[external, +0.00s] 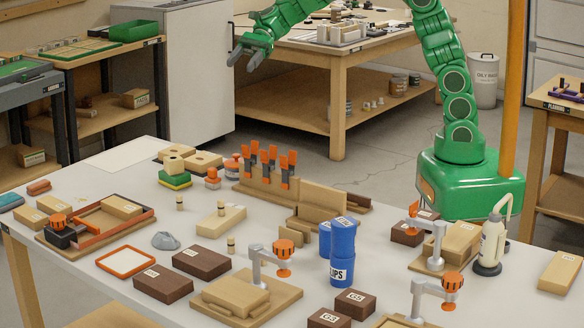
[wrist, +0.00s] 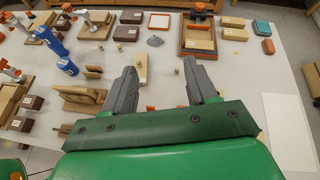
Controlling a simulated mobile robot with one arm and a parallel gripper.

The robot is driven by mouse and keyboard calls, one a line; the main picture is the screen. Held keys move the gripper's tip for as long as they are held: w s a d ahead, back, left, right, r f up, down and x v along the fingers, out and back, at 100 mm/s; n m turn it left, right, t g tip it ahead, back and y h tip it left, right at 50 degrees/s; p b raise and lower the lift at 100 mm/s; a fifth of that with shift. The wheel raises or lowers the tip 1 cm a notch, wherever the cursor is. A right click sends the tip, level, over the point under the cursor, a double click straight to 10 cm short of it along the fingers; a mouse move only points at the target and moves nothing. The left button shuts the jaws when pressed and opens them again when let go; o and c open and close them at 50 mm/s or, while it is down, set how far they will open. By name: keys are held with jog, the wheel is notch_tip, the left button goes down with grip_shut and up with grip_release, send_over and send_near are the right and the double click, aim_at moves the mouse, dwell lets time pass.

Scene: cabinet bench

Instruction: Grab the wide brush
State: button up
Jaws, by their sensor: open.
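My gripper (external: 246,55) is open and empty, raised well above and behind the bench in the external view. In the wrist view, its two grey fingers (wrist: 161,78) are apart with the bench beyond them. Several upright tools with orange handles (external: 266,158) stand in a wooden rack (external: 262,187) at the bench's far edge, apart from my gripper. I cannot tell which thing is the wide brush, or whether it is among these tools. In the wrist view, my gripper body hides most of the rack area.
Blue cups (external: 342,250) and a wooden stand (external: 323,203) are right of the rack. Sanding blocks (external: 174,181) lie left of it. A pump bottle (external: 492,243) stands at the right.

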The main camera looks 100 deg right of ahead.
jog(key=w+d+f+m+t, duration=0.2)
jog(key=w+d+m, duration=0.1)
jog(key=d, duration=0.3)
send_near(215, 169)
jog(key=shift+w+d+r, duration=0.3)
jog(key=shift+w, duration=0.25)
jog(key=shift+h, duration=0.3)
jog(key=shift+s+f+x, duration=0.1)
jog(key=shift+x, duration=1.2)
jog(key=shift+s+f+x, duration=0.15)
jog(key=shift+x, duration=1.2)
jog(key=shift+s+f+x, duration=0.1)
jog(key=shift+x, duration=1.2)
jog(key=shift+a, duration=0.15)
jog(key=shift+c, duration=0.3)
jog(key=shift+f, duration=0.1)
grip_shut()
